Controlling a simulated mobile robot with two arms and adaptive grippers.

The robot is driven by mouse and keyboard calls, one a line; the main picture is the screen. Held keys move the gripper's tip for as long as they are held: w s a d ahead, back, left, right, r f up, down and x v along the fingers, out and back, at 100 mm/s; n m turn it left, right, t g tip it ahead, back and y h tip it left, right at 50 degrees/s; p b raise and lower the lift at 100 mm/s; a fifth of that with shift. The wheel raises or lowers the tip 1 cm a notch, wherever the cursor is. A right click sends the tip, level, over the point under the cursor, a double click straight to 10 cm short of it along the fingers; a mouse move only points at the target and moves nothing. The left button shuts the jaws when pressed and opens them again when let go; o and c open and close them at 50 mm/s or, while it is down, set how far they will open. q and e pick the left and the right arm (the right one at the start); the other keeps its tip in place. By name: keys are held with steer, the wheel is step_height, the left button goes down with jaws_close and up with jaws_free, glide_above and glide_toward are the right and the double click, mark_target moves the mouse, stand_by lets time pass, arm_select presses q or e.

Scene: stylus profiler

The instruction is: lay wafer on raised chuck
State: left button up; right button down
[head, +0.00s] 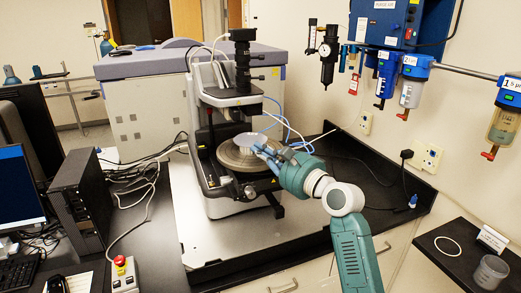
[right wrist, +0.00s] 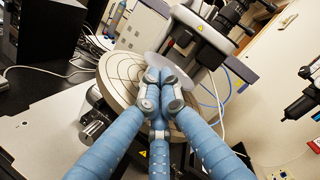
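The wafer (head: 245,140) is a thin, pale grey disc over the back part of the round chuck. It also shows in the right wrist view (right wrist: 188,66), just beyond my fingertips. The raised chuck (head: 231,159) is a round metal plate on the profiler stage; its grooved top shows in the right wrist view (right wrist: 117,82). My right gripper (head: 266,150) reaches in from the right over the chuck, its fingers closed together on the wafer's near edge. I cannot tell whether the wafer touches the chuck. My left gripper is not in view.
The profiler's column and optical head (head: 238,80) stand behind and above the chuck. A black computer tower (head: 83,195) and a red stop button box (head: 123,272) are to the left.

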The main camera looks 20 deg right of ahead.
steer(key=shift+f, duration=0.25)
steer(key=c, duration=1.9)
jaws_free()
steer(key=shift+c, duration=0.4)
steer(key=shift+f, duration=0.1)
steer(key=shift+s+d, duration=0.2)
steer(key=shift+s, duration=0.3)
steer(key=p+v, duration=0.2)
steer(key=v, duration=0.4)
